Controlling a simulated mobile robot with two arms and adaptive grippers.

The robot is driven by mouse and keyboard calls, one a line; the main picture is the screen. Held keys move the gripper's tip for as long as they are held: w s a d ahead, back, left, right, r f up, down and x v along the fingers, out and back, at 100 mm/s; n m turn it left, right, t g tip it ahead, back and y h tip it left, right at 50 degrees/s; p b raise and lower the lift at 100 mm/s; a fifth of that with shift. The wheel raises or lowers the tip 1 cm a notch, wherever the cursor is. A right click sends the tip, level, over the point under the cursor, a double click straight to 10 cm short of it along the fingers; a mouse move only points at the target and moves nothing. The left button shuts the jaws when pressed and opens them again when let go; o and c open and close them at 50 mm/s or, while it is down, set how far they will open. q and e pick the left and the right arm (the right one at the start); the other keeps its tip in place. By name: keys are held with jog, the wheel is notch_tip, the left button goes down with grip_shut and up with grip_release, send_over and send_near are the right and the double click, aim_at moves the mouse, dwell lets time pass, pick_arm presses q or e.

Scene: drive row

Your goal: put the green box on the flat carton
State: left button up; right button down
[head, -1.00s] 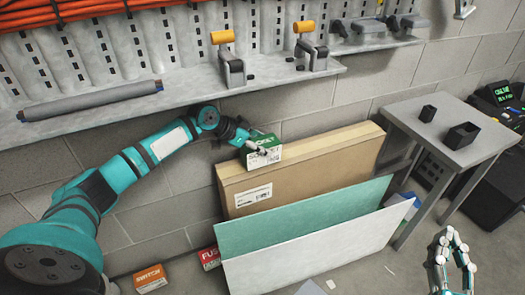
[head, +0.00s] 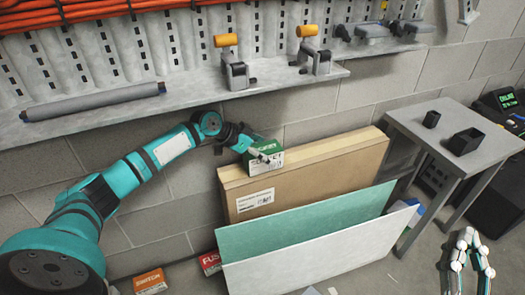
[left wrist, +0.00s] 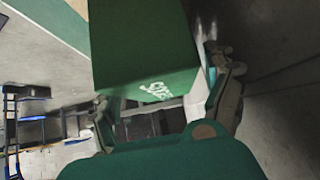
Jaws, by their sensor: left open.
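The green box (head: 264,159) with a white label sits at the top edge of the flat carton (head: 310,173), a large brown carton standing on edge near the wall. The box appears to touch the carton's top; the exact contact is hard to see. My left gripper (head: 256,147) is open at the box, with one finger across its visible side. In the left wrist view the green box (left wrist: 145,50) fills the upper middle, between the spread fingers of my left gripper (left wrist: 160,95). My right gripper (head: 470,240) is at the lower right, away from the carton; its finger opening is unclear.
A green panel (head: 300,222) and a white panel (head: 310,258) lean in front of the carton. A shelf (head: 190,90) with clamps and a grey roll runs above. A grey table (head: 445,130) stands right. Orange (head: 150,282) and red (head: 210,262) boxes are on the floor.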

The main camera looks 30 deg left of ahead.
aim_at(246, 154)
pick_arm(q)
jog(key=shift+r, duration=0.15)
jog(key=shift+s+a+r, duration=0.1)
jog(key=shift+a+r, duration=0.05)
jog(key=shift+r, duration=0.05)
jog(key=p+v, duration=0.2)
jog(key=v, duration=0.4)
jog(key=shift+s+a+r, duration=0.1)
jog(key=shift+s, duration=0.05)
jog(key=shift+s+a+r, duration=0.1)
jog(key=shift+s+r, duration=0.1)
pick_arm(e)
notch_tip(246, 154, down, 9)
jog(key=w+d+g+h, duration=0.1)
jog(key=g+h, duration=0.1)
jog(key=g, duration=0.3)
jog(key=shift+g, duration=0.4)
jog(key=shift+f, duration=0.1)
